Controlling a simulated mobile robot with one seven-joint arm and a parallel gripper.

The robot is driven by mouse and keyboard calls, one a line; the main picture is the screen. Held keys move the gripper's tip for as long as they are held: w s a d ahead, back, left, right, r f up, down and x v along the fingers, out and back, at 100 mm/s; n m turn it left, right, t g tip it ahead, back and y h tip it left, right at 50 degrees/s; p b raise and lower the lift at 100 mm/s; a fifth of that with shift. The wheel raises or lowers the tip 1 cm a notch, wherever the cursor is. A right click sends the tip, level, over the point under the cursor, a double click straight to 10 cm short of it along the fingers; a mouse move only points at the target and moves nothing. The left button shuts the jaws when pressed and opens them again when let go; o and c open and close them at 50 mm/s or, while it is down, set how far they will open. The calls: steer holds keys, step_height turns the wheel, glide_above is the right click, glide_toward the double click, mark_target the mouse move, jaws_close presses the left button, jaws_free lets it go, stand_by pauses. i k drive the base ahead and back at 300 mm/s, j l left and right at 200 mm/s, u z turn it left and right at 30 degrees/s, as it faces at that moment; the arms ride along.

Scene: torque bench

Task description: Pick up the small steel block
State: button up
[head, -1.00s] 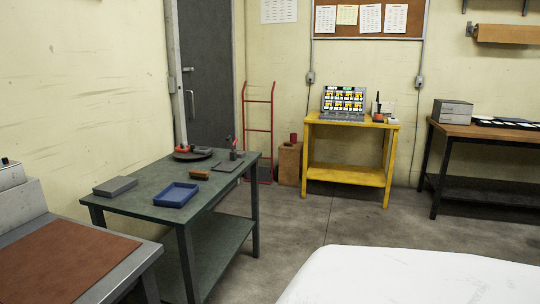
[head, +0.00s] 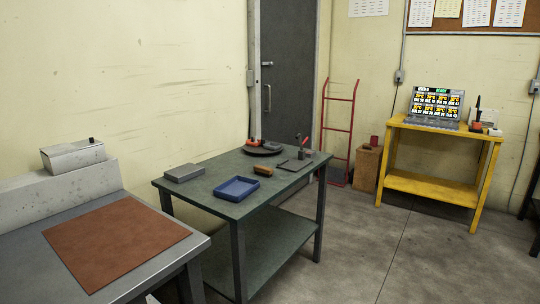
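A grey, flat rectangular block (head: 184,173) lies on the left part of the green bench (head: 217,166); it looks like metal, but I cannot tell for sure that it is the small steel block. Other small dark grey items stand near the bench's right end, too small to make out well. My gripper is not in view.
A blue tray (head: 237,188), a brown brush-like item (head: 263,170), a dark round plate (head: 262,150) and a dark flat plate (head: 294,164) share the bench. A grey bench with a brown mat (head: 117,240) stands at left. Floor is clear before the yellow table (head: 430,185).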

mark_target(309, 154)
steer(key=z, duration=0.4)
steer(key=i+l+u, duration=0.15)
steer(key=i+l, duration=0.15)
steer(key=i, duration=0.45)
steer(key=i+l+u, duration=0.15)
steer(key=i+l, duration=0.3)
steer(key=i, duration=0.25)
steer(key=i+l+u, duration=0.15)
steer(key=i+l, duration=0.3)
steer(key=i, duration=0.25)
steer(key=i+l+u, duration=0.1)
steer(key=i+l, duration=0.5)
steer(key=i+j, duration=0.4)
steer(key=j, duration=0.1)
